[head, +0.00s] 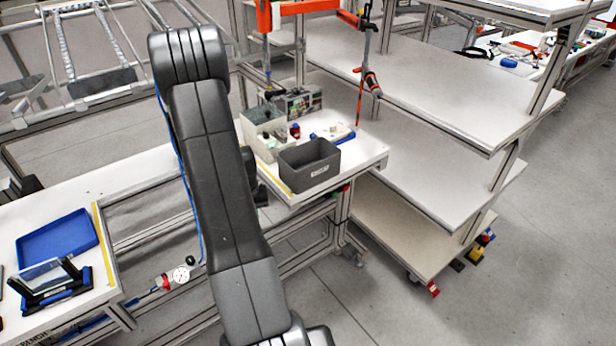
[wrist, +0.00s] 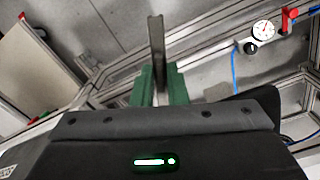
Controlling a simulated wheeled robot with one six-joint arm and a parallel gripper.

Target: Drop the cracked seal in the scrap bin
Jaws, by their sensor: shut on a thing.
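My gripper (wrist: 160,80) shows in the wrist view with green fingers, shut on a thin, upright grey-brown strip, the seal (wrist: 156,38). The strip sticks out beyond the fingertips; no crack can be made out at this size. A dark grey open bin (head: 310,168) with a small label, too small to read, stands at the front of the white bench in the head view; it looks like the scrap bin. In the head view my arm hides my gripper and the seal. The bin does not show in the wrist view.
A light grey box (head: 262,128) and a blue tray with a pale part (head: 333,134) stand behind the bin. A blue tray (head: 58,240) lies on the left bench. A dial gauge (head: 181,274) hangs at the frame between the benches. White shelves (head: 430,90) stand right.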

